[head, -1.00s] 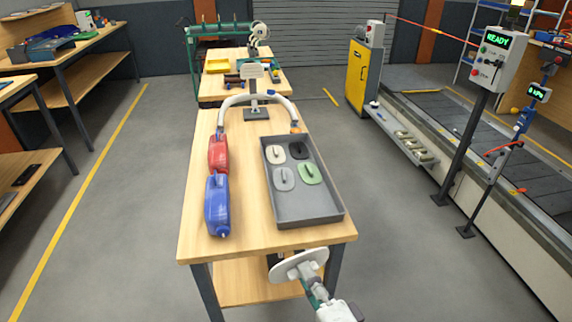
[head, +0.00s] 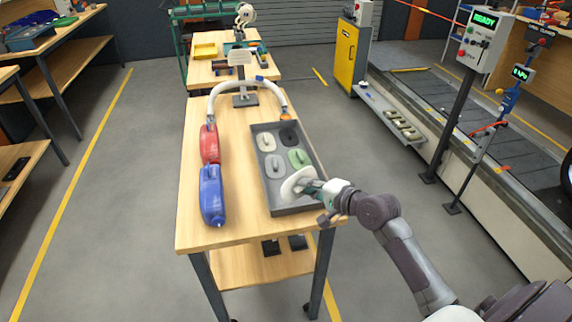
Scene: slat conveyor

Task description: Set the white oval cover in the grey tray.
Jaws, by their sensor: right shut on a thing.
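The white oval cover (head: 295,182) is in my right gripper (head: 309,187), which is shut on it. The cover looks tilted and shows over the front part of the grey tray (head: 274,197); I cannot tell whether it touches the tray. The gripper partly hides the cover's right side and the tray's front right corner. The tray lies on the wooden table, with a cream cover (head: 266,142), a black cover (head: 289,137), a grey cover (head: 273,165) and a green cover (head: 299,158) in its back part. My left gripper is not in view.
A red bottle (head: 209,145) and a blue bottle (head: 212,195) lie left of the tray on the table (head: 235,225). The conveyor (head: 480,150) is at right.

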